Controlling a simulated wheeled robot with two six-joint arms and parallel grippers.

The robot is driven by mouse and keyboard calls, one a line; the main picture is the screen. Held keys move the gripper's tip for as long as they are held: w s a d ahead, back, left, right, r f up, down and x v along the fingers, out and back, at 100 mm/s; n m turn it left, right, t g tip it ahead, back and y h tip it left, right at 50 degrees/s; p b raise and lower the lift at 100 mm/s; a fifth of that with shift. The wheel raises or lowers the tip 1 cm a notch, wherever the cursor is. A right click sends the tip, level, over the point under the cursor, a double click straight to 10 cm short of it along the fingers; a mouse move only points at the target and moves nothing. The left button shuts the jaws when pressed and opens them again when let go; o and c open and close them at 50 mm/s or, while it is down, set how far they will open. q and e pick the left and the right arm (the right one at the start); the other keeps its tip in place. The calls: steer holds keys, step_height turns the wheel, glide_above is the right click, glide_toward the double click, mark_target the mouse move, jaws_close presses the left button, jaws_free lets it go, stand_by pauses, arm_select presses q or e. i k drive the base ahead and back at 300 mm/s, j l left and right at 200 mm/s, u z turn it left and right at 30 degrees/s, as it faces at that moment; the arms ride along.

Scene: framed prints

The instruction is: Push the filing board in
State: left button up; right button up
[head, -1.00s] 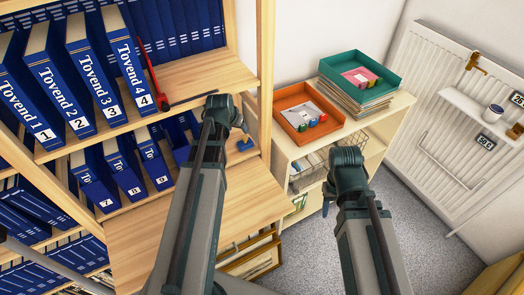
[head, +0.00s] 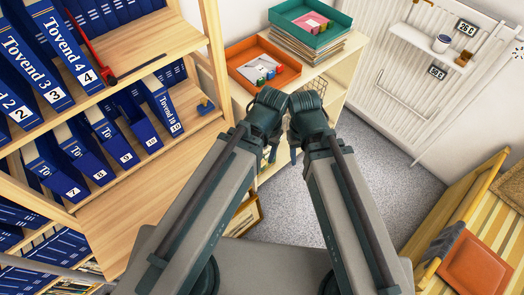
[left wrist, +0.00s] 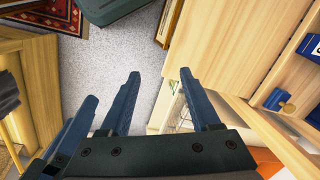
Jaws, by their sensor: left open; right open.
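The filing board (head: 135,215) is a flat pale wood board sticking out from the bookcase below the row of numbered blue binders. Part of it is hidden behind my left arm. In the left wrist view, a broad pale wood surface (left wrist: 235,45) that looks like the board lies right of the fingers. My left gripper (head: 272,155) is open and empty, right of the board in the head view. Its spread fingers (left wrist: 160,76) show over the floor in the left wrist view. My right gripper (head: 296,158) is close beside it, open and empty.
A low cabinet (head: 330,85) with an orange tray (head: 263,68) and a green tray (head: 310,24) stands beyond the grippers. A small blue object (head: 206,107) sits on the shelf. A wooden bench (head: 460,215) is at right. Grey carpet (head: 380,165) is free between.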

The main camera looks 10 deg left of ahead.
mark_target(110, 224)
steer(key=k+u, duration=0.15)
steer(key=u, duration=1.45)
steer(key=k+j+z, duration=0.1)
steer(key=z, duration=0.15)
steer(key=k+j+u, duration=0.1)
steer(key=k+j, duration=0.2)
steer(key=k, duration=0.2)
steer(key=k+j+u, duration=0.1)
steer(key=k+j, duration=0.25)
steer(key=k, duration=0.1)
